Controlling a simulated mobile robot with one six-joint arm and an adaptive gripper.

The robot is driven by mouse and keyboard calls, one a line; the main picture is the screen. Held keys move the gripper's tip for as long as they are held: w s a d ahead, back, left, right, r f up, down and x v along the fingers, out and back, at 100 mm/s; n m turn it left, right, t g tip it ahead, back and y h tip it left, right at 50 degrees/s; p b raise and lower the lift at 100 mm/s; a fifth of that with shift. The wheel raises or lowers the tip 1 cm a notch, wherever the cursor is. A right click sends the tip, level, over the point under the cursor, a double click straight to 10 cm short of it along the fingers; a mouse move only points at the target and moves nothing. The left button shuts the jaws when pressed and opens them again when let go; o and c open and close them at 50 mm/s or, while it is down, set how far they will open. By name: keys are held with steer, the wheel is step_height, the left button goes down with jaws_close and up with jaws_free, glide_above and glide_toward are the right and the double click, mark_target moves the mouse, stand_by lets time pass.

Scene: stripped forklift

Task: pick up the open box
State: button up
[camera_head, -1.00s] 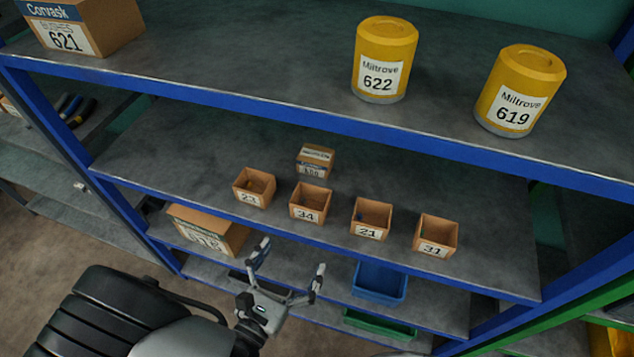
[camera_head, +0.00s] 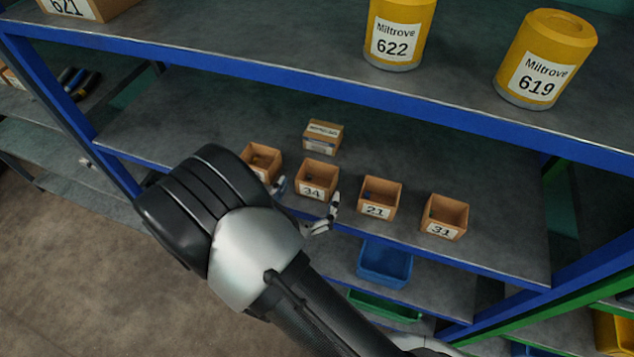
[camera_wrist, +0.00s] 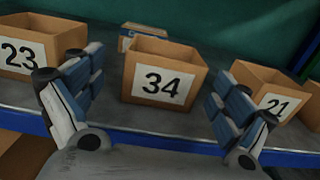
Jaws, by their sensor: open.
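Several open-topped cardboard boxes stand in a row on the middle shelf. The box labelled 34 (camera_head: 317,179) is in the middle of the wrist view (camera_wrist: 164,73), between my finger tips and beyond them. The open box 23 (camera_head: 262,160) is to its left, and open boxes 21 (camera_head: 380,198) and 31 (camera_head: 444,217) are to its right. My gripper (camera_wrist: 150,105) is open and empty, just in front of box 34, with one finger on each side of it in the picture. In the head view my arm hides most of the gripper (camera_head: 306,205).
A small closed carton (camera_head: 323,136) stands behind box 34. The upper shelf (camera_head: 250,60) overhangs the row and holds yellow canisters 622 (camera_head: 398,32) and 619 (camera_head: 545,60). Blue (camera_head: 384,264) and green (camera_head: 382,306) bins sit below. The shelf behind the row is mostly clear.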

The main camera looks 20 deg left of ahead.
mark_target(322, 166)
steer(key=w, duration=0.3)
steer(key=w+b, duration=0.1)
steer(key=shift+w+d+r, duration=0.3)
steer(key=shift+w+d, duration=0.05)
steer(key=shift+d, duration=0.05)
steer(key=c, duration=1.2)
steer(key=shift+o, duration=0.2)
steer(key=shift+r, duration=0.15)
